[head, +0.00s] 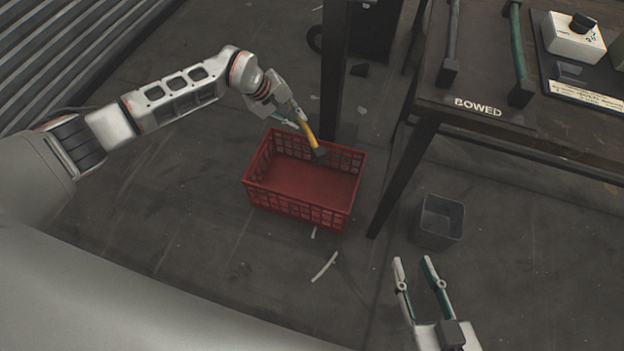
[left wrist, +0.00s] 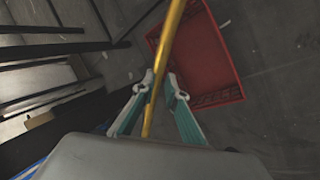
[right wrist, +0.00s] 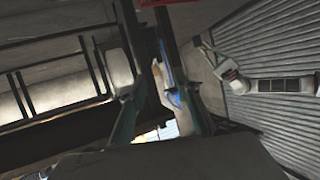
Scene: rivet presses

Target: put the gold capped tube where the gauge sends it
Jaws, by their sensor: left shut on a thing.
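My left gripper (head: 291,117) is shut on a gold-yellow tube (head: 309,130) with a dark grey lower end. It holds the tube tilted, above the far side of the red crate (head: 252,196). In the left wrist view the tube (left wrist: 172,45) passes between the fingers (left wrist: 163,88), with the red crate (left wrist: 214,99) below. The tube's upper end is hidden by the gripper in the head view. A white box with a black knob (head: 572,45), perhaps the gauge, stands on the bench; its reading is not legible. My right gripper (head: 413,264) is open and empty.
A small grey bin (head: 439,236) stands on the floor beside the bench leg. The red crate looks empty. A bench post rises behind it.

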